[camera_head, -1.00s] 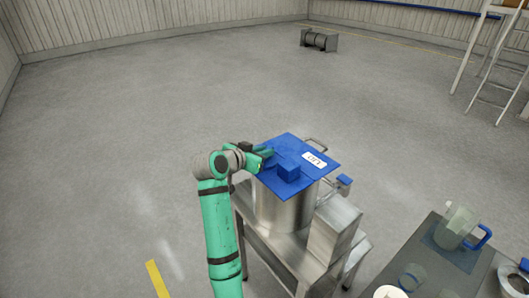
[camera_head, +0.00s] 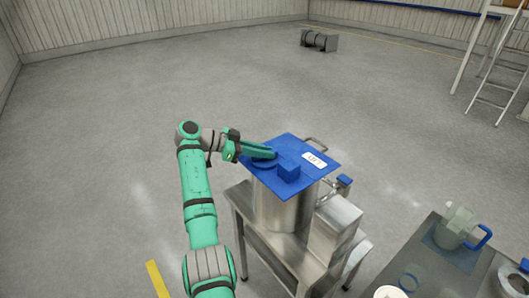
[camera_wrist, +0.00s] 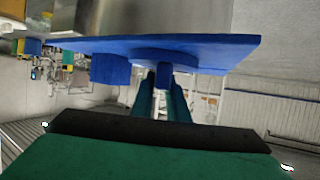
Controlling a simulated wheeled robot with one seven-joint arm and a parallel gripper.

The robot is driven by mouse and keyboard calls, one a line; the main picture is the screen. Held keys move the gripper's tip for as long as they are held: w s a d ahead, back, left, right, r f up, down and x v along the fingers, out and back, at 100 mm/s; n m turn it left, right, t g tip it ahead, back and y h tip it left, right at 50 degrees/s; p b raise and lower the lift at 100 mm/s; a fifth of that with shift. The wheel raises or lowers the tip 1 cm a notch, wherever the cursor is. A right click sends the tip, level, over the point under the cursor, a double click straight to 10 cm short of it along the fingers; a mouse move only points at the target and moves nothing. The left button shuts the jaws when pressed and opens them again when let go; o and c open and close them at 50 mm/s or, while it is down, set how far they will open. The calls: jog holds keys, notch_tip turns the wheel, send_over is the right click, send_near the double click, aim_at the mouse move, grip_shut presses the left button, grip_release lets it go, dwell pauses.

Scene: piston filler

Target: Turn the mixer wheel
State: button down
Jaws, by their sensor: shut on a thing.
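The mixer wheel (camera_head: 262,163) is a low round blue disc on the blue lid (camera_head: 316,180) of a steel pot (camera_head: 280,208). In the wrist view, the wheel (camera_wrist: 165,56) lies against the lid face beside a blue block (camera_wrist: 110,69). A small blue knob (camera_wrist: 164,75) stands out from the wheel, between my fingertips. My gripper (camera_head: 268,153) comes in from the left over the wheel and is shut on the knob. In the wrist view, my two fingers (camera_wrist: 163,84) reach to it; the exact contact is partly hidden.
The pot stands on a steel table (camera_head: 240,203), with a steel box (camera_head: 333,228) at its right. A loop handle (camera_head: 316,143) sticks out behind the lid. A dark table (camera_head: 420,268) with a jug (camera_head: 455,228) is at lower right. The floor to the left is open.

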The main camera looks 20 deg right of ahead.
jog(key=shift+d+f+m+g+y, duration=0.15)
jog(key=shift+m+g+y, duration=0.15)
jog(key=shift+m+g, duration=0.65)
jog(key=c, duration=1.7)
grip_release()
jog(key=shift+v, duration=5.5)
